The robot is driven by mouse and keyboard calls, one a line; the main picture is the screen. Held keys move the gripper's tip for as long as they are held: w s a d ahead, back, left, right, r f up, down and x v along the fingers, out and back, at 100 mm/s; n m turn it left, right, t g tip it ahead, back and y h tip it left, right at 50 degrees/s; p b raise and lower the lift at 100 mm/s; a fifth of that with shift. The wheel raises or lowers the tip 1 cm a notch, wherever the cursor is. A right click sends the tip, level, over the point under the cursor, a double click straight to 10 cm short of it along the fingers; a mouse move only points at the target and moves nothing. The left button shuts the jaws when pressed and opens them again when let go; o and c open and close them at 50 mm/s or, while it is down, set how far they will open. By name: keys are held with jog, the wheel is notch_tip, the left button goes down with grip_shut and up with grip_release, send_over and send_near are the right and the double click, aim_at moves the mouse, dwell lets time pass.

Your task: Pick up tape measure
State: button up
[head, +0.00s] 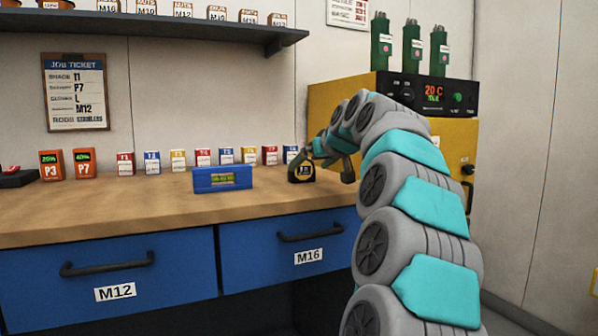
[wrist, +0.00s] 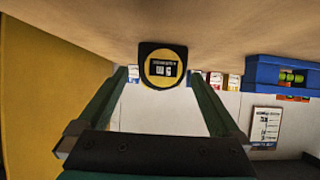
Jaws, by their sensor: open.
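The tape measure (head: 301,172) is black with a yellow round face and stands on the wooden bench near its right end. In the wrist view the tape measure (wrist: 162,67) shows at the top middle, ahead of my fingertips and roughly centred between them. My gripper (head: 335,158) is at the bench's right end, close to the tape measure's right side in the head view. In the wrist view my gripper (wrist: 160,92) has its two green fingers spread apart with nothing held between them. My arm hides part of the bench's right end.
A blue spirit level (head: 222,179) lies left of the tape measure. Several small coloured boxes (head: 203,158) line the back of the bench (head: 110,206). A yellow oven (head: 452,143) with green canisters on top stands at right. A dark shelf (head: 140,35) hangs above.

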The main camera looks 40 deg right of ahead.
aim_at(304, 169)
jog(key=shift+a+x, duration=0.2)
jog(key=shift+x, duration=2.9)
jog(key=shift+f, duration=0.1)
jog(key=c, duration=1.3)
jog(key=shift+c, duration=0.3)
